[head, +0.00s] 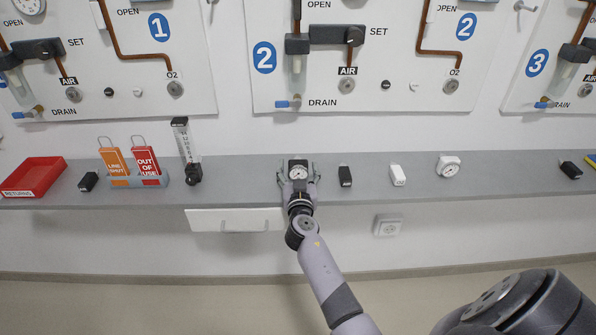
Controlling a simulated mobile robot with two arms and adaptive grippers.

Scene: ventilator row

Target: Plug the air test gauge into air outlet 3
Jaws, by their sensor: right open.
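A gauge with a black body and a round white dial (298,171) stands on the grey shelf, below panel 2. My right gripper (297,177) is at this gauge, its open fingers on either side of it; I cannot tell whether they touch it. A second gauge, with a white body (449,166), stands on the shelf further right. Panel 3 (540,62) is cut off at the right edge; its round air outlet (586,90) shows beside a partly cut-off AIR label. My left gripper is not in view.
The shelf (240,178) also bears a red returns tray (33,177), tag holder (140,181), flowmeter (187,152), black plugs (345,176) (571,170) and a white plug (397,175). The shelf between the white gauge and right black plug is clear.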

